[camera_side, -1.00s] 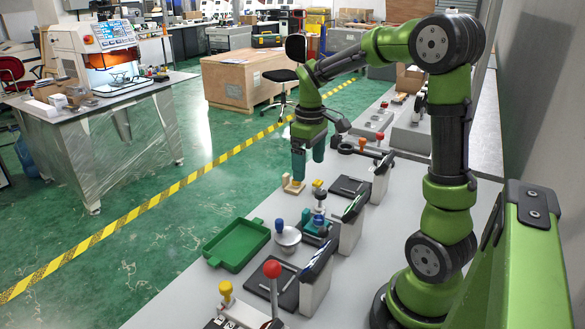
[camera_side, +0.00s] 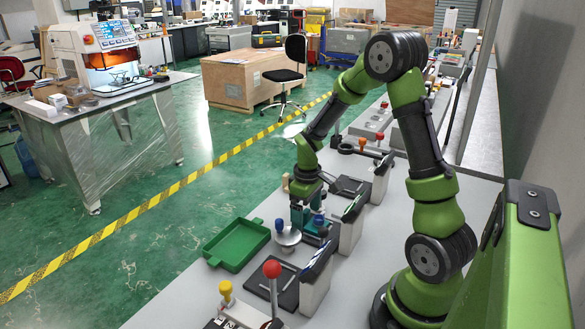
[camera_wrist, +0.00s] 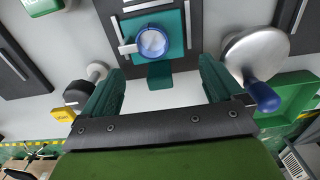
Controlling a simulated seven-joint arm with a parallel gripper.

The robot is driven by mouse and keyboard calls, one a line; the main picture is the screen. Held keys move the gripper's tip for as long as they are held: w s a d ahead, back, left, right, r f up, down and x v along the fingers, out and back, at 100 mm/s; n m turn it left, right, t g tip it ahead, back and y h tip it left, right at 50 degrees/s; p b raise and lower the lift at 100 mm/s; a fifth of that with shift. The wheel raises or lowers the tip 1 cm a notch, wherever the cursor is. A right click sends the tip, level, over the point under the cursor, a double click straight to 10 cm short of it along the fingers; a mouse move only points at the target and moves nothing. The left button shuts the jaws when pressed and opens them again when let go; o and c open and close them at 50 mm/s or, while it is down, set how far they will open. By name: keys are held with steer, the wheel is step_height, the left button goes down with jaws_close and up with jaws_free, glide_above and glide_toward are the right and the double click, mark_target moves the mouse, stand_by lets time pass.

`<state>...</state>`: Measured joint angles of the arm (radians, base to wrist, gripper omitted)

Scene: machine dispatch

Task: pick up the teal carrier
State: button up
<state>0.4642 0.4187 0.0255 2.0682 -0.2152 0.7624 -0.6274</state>
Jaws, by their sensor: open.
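The teal carrier (camera_wrist: 173,52) shows in the wrist view as a flat teal square with a blue-rimmed round piece on it and a teal tab on its near side. It sits on a dark plate. In the side view the carrier (camera_side: 316,229) is partly hidden by my gripper. My gripper (camera_wrist: 162,68) is open, with its two teal fingers on either side of the tab and nothing between them that I can see held. In the side view my gripper (camera_side: 304,218) points down just beside the carrier. I cannot tell whether a finger touches it.
A silver dome with a blue knob (camera_wrist: 262,50) stands close to the right finger in the wrist view. A dark-ended knob piece (camera_wrist: 82,92) and a yellow block (camera_wrist: 63,114) lie left. A green tray (camera_side: 236,244) and a red-ball lever (camera_side: 272,270) stand nearby.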

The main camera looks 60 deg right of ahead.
steer(key=shift+f, duration=0.5)
steer(key=shift+c, duration=0.2)
